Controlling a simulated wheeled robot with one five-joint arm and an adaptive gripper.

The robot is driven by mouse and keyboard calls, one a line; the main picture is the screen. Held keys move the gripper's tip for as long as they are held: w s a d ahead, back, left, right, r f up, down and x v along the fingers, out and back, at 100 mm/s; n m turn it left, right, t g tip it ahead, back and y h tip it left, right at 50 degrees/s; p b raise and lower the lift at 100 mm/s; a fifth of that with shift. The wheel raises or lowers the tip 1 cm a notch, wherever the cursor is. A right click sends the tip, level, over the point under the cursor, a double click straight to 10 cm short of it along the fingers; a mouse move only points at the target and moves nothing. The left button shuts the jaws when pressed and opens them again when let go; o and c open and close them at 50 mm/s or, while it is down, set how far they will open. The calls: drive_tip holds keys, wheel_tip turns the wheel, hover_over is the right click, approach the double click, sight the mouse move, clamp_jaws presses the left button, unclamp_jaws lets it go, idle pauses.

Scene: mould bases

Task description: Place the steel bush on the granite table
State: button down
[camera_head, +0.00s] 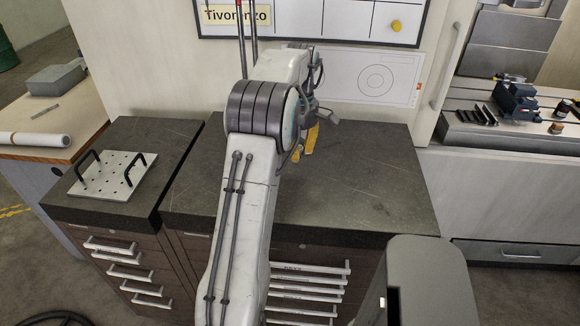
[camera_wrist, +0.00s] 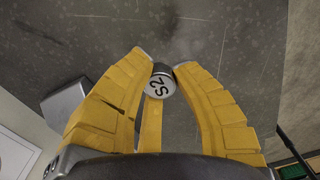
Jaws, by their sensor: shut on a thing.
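In the wrist view, my gripper (camera_wrist: 162,72) has its yellow fingers closed around the steel bush (camera_wrist: 161,84). The bush is a small round metal piece, its end face marked "S2" and turned to the camera. Below it lies a dark grey stone top, the granite table (camera_wrist: 215,30). I cannot tell whether the bush touches the top or hangs above it. In the head view, the granite table (camera_head: 370,190) is the wide dark slab on drawers. My gripper (camera_head: 311,140) is over its back left part, mostly behind my arm. The bush is hidden there.
A perforated plate with two black handles (camera_head: 113,175) lies on the separate dark top to the left. A wooden bench (camera_head: 85,120) with a paper roll stands farther left. A machine bed (camera_head: 510,130) stands at right. The granite's right side is clear. A grey block (camera_wrist: 65,105) shows in the wrist view.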

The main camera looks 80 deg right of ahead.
sight(290, 173)
drive_tip(key=shift+w+a+f, duration=0.15)
drive_tip(key=shift+w+f, duration=0.2)
drive_tip(key=shift+w, duration=0.2)
drive_tip(key=shift+w+a+f, duration=0.1)
drive_tip(key=shift+w+f, duration=0.2)
drive_tip(key=shift+w, duration=0.2)
drive_tip(key=shift+f, duration=2)
drive_tip(key=shift+f, duration=0.1)
drive_tip(key=c, duration=1.1)
unclamp_jaws()
wheel_tip(290, 173, up, 12)
drive_tip(key=shift+d+r+p, duration=0.1)
drive_tip(key=shift+r+p, duration=0.05)
drive_tip(key=shift+p, duration=0.5)
